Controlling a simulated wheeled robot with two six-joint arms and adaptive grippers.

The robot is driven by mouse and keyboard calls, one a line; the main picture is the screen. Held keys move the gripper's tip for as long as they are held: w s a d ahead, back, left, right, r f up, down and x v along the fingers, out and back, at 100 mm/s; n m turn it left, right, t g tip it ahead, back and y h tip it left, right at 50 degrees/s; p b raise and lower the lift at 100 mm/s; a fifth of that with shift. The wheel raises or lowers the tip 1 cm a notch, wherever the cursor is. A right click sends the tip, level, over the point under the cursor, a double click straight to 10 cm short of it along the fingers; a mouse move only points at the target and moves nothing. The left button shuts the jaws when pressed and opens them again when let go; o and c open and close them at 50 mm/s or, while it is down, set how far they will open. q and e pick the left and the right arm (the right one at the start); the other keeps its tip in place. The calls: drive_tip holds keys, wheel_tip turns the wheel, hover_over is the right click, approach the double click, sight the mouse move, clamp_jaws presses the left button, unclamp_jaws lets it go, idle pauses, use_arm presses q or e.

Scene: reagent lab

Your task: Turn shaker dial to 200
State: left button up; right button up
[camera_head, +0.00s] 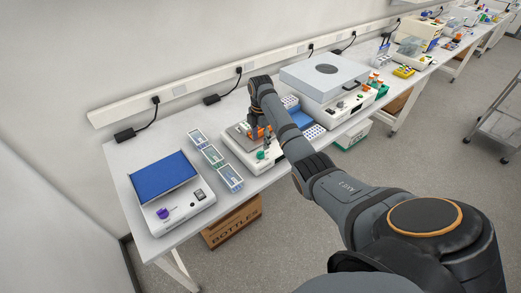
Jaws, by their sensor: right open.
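A white device with a blue top pad (162,180) stands at the left end of the bench. It has a purple dial (163,213) on its front panel; any numbers are too small to read. A second white device (236,150) with a green knob (261,155) stands to its right. Which one is the shaker is not labelled legibly. My right gripper (254,136) points down over the second device, behind its green knob. It is open, its fingers partly hidden by my arm and hard to make out. Orange items show beside it. My left gripper is out of view.
A large grey-topped white unit (324,72) and a blue-and-white rack (313,132) are to the right. Power adapters lie near the wall. A cardboard box (232,222) sits under the bench (143,236).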

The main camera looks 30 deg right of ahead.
sight(261, 152)
wheel_tip(261, 152, down, 7)
drive_tip(key=shift+p, duration=0.5)
clamp_jaws()
